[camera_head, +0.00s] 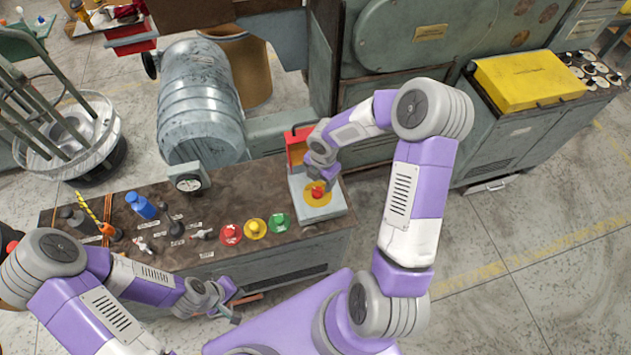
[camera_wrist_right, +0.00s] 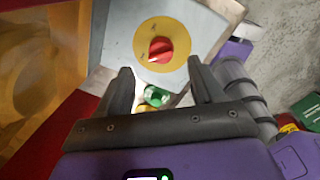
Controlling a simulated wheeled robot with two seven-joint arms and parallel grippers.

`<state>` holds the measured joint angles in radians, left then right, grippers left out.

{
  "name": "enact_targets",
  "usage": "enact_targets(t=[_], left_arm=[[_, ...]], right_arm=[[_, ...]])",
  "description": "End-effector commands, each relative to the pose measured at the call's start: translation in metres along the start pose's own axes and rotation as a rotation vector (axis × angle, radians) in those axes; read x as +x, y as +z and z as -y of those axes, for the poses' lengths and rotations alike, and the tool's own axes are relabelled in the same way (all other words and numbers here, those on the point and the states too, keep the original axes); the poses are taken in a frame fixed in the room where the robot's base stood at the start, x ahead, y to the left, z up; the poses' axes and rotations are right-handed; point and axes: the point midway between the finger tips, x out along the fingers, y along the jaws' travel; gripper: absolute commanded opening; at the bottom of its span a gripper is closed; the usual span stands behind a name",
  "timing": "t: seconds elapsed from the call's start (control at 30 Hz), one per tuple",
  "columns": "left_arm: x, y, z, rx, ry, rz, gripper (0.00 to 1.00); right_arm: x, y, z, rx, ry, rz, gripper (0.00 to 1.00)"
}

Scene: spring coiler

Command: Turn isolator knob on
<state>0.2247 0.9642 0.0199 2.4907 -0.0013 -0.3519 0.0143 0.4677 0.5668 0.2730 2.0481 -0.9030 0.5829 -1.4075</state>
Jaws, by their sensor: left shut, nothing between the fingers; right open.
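The isolator knob (camera_head: 317,191) is red on a round yellow plate, on the sloped face of a grey box (camera_head: 324,210) at the right end of the bench. In the right wrist view the knob (camera_wrist_right: 160,50) sits just beyond the fingertips, between them in line and apart from both. My right gripper (camera_wrist_right: 157,80) is open; in the head view the right gripper (camera_head: 319,177) is over the box and close to the knob. My left gripper (camera_head: 236,312) is shut and empty, low in front of the bench.
A red open cover (camera_head: 297,147) stands behind the box. Red (camera_head: 230,235), yellow (camera_head: 254,228) and green (camera_head: 278,222) buttons lie to its left. A blue bottle (camera_head: 141,206) and a gauge (camera_head: 188,180) are further left. A yellow case (camera_head: 530,78) stands at the far right.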

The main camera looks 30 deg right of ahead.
Motion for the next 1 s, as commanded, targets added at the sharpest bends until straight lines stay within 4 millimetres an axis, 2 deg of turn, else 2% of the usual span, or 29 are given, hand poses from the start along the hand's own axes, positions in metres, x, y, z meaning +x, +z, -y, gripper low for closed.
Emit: enact_targets(t=[0.2,0.4,0.77,1.0], left_arm=[[0.009,0.0,0.004,-0.001,0.0,0.001,0.0],[0.013,0.0,0.005,0.0,0.0,0.001,0.0],[0.013,-0.001,0.005,0.0,0.0,0.0,0.0],[0.013,-0.001,0.005,0.0,0.0,0.0,0.0]], right_arm=[[0.039,-0.002,0.001,0.0,-0.003,-0.005,0.67],[0.061,-0.002,0.0,0.003,-0.001,-0.004,0.67],[0.066,-0.002,0.0,0.004,0.0,-0.003,0.67],[0.066,-0.002,0.001,0.004,0.0,-0.004,0.3]])
